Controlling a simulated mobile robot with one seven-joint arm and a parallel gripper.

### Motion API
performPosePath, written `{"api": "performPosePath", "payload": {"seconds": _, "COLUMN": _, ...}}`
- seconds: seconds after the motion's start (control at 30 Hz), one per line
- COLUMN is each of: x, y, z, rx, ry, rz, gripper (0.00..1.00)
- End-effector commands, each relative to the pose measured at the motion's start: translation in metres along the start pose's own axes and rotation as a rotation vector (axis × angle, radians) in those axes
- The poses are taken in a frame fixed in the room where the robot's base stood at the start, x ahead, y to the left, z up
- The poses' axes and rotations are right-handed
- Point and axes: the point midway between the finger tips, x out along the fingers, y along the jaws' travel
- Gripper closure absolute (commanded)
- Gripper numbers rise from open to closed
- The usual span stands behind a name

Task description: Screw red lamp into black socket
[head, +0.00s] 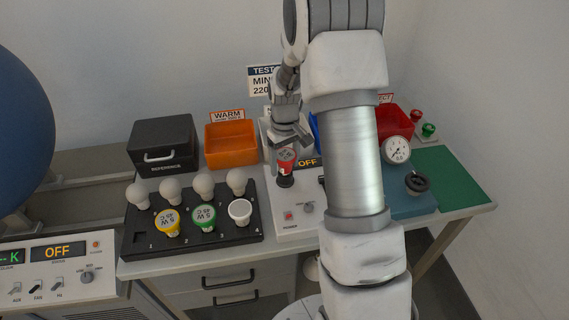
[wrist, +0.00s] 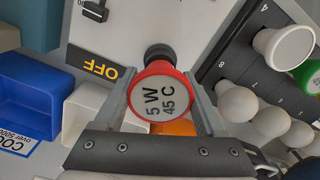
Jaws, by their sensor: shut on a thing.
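The red lamp (head: 286,156) is held in my gripper (head: 284,150), right above the black socket (head: 286,181) on the white tester. The black socket (wrist: 160,53) shows just beyond the lamp's edge. The lamp looks upright. Its lower end is hidden in the wrist view, and I cannot tell whether it touches the socket.
A black rack (head: 140,240) with white, yellow and green lamps stands left of the tester. The tester display (head: 307,162) reads OFF. Behind are a black reference box (head: 178,133), an orange bin (head: 232,157) and a red bin (head: 395,116). A dial gauge (head: 397,150) stands at right.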

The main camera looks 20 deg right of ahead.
Motion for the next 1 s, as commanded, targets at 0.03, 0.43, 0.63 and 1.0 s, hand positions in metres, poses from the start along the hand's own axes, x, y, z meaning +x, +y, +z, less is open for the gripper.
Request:
{"api": "performPosePath", "payload": {"seconds": 0.03, "x": -0.0005, "y": 0.0009, "z": -0.0005, "rx": 0.065, "ry": 0.001, "rz": 0.002, "gripper": 0.83}}
{"api": "performPosePath", "payload": {"seconds": 0.43, "x": -0.0007, "y": 0.0016, "z": -0.0009, "rx": 0.387, "ry": 0.003, "rz": 0.001, "gripper": 0.83}}
{"api": "performPosePath", "payload": {"seconds": 0.63, "x": -0.0007, "y": 0.0016, "z": -0.0011, "rx": 0.384, "ry": 0.003, "rz": 0.001, "gripper": 0.20}}
{"api": "performPosePath", "payload": {"seconds": 1.0, "x": 0.0002, "y": 0.0010, "z": -0.0004, "rx": 0.375, "ry": 0.000, "rz": 0.000, "gripper": 0.05}}
